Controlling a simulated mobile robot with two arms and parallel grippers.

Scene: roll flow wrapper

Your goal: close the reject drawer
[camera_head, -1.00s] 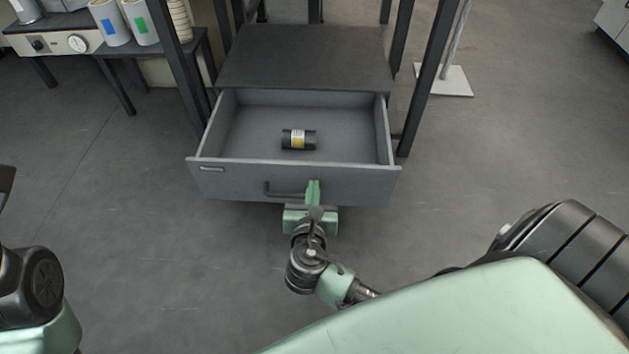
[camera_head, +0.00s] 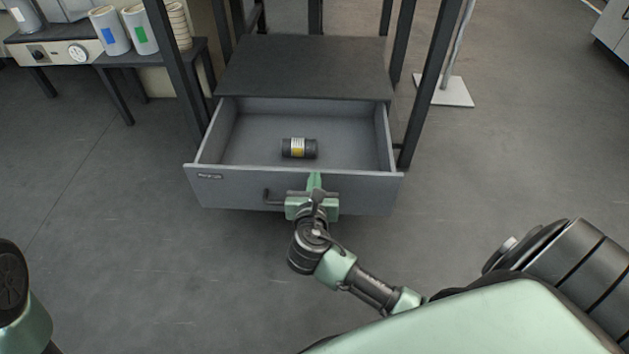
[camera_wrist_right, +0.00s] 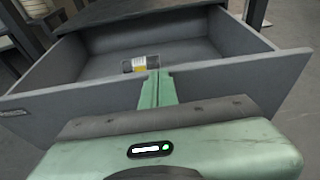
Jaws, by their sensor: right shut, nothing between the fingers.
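The reject drawer (camera_head: 225,190) is a grey drawer pulled out of its black frame, with a dark bar handle (camera_head: 268,197) on its front. A black cylinder with a yellow and white label (camera_head: 299,148) lies on its side inside; it also shows in the right wrist view (camera_wrist_right: 141,64). My right gripper (camera_head: 314,181) is shut and empty, its green fingers at the middle of the drawer front, over the right part of the handle. In the right wrist view its fingertips (camera_wrist_right: 158,75) are at the front's top edge. I cannot tell whether they touch it. My left gripper is not in view.
Black posts (camera_head: 422,80) rise on both sides of the drawer, with a dark top panel (camera_head: 303,65) behind it. A side table (camera_head: 150,58) with white rolls stands at back left. A pale base plate with a pole (camera_head: 453,92) stands at right. The floor in front is clear.

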